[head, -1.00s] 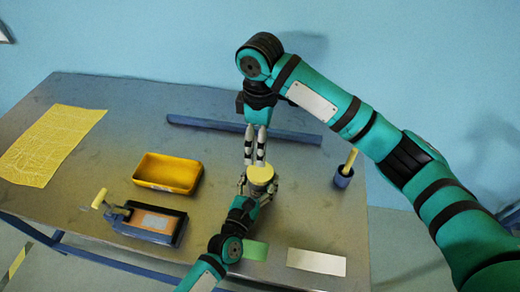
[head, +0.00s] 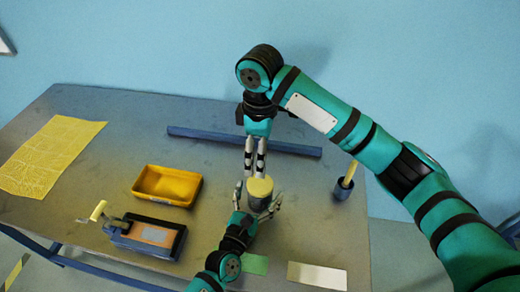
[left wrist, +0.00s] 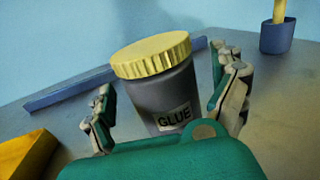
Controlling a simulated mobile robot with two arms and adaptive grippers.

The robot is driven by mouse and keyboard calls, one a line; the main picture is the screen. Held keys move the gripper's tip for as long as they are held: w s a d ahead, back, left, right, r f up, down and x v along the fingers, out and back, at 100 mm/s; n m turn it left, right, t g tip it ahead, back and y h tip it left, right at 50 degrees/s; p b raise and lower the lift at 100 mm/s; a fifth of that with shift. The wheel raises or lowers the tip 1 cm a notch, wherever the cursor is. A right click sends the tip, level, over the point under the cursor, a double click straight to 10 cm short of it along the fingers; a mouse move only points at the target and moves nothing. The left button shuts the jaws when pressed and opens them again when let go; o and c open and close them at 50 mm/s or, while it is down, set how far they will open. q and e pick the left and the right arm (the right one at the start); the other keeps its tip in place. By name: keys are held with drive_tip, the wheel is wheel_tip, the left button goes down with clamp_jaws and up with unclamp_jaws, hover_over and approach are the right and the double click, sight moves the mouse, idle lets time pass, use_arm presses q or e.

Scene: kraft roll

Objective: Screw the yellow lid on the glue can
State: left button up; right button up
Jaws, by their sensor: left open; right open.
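The glue can (left wrist: 165,95) is grey with a "GLUE" label and stands upright on the table; it also shows in the head view (head: 259,202). The yellow lid (left wrist: 151,54) sits on top of the can, and in the head view it is a pale yellow disc (head: 260,187). Whether its thread is engaged cannot be told. My left gripper (head: 258,208) is open, with its fingers on either side of the can; in the left wrist view (left wrist: 165,100) gaps show beside the can. My right gripper (head: 255,174) points down just behind the lid, its fingers apart and empty.
A yellow bin (head: 167,186) and a device with a yellow-handled crank (head: 150,237) stand left of the can. A blue bar (head: 290,147) lies behind. A blue cup with a yellow stick (head: 343,188) stands right. Green (head: 254,264) and pale (head: 317,276) sheets lie in front.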

use_arm(q)
drive_tip(key=v, duration=1.1)
